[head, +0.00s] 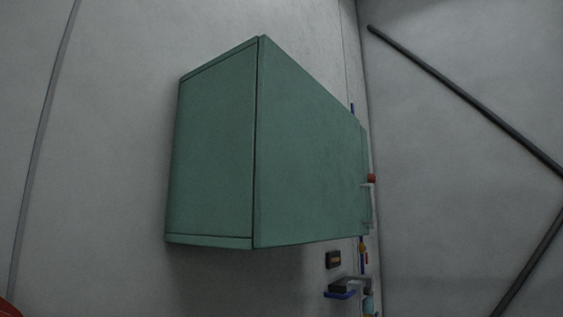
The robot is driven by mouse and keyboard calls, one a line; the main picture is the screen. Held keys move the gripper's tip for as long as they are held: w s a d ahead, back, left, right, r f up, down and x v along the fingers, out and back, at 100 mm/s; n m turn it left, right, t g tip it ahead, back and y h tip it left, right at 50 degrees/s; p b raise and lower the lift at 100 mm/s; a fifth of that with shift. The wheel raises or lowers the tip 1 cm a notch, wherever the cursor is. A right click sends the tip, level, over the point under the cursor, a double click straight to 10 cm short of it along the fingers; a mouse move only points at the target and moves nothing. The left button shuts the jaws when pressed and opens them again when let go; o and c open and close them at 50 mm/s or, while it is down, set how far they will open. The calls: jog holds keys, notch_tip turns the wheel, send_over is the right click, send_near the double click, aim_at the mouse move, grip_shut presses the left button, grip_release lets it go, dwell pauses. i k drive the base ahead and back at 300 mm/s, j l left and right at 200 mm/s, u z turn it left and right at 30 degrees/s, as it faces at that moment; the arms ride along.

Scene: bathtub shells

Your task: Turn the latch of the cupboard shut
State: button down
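The green cupboard (310,155) is fixed to the grey wall in the middle of the head view. I see it at a slant, with its left side panel and its broad front face showing. A small red part (371,178) stands out at its far right edge, beside a thin green edge piece. It may be the latch, but it is too small and edge-on to tell its position. The front looks closed against the body along the dark seam. My gripper is not in view.
Below the cupboard's right end, a small dark box (333,259) is on the wall. A blue-edged shelf (340,295) with small items is lower down. Dark diagonal bars (465,96) cross the right wall. An orange-red rounded thing (8,309) shows at the bottom left corner.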

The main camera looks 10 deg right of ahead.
aim_at(371, 178)
jog(key=i+l+z, duration=1.05)
jog(key=i+z, duration=0.15)
jog(key=i, duration=0.25)
jog(key=i+l+z, duration=0.1)
jog(key=i+z, duration=0.2)
jog(key=i, duration=2)
jog(key=i+l+u, duration=0.15)
jog(key=i+u, duration=0.25)
jog(key=i, duration=0.35)
jog(key=i+u, duration=0.15)
jog(key=u, duration=0.3)
jog(key=i+l+u, duration=0.1)
jog(key=u, duration=0.35)
jog(key=i+l+u, duration=0.1)
jog(key=u, duration=0.3)
jog(key=i+l+u, duration=0.1)
jog(key=l+u, duration=0.15)
jog(key=u, duration=0.2)
jog(key=l+u, duration=0.15)
jog(key=u, duration=0.3)
jog(key=l+u, duration=0.25)
jog(key=u, duration=0.2)
jog(key=l+u, duration=0.25)
jog(key=u, duration=0.2)
jog(key=l+u, duration=0.2)
jog(key=u, duration=0.2)
jog(key=l+u, duration=0.3)
jog(key=k+l+u, duration=0.1)
jog(key=u, duration=0.2)
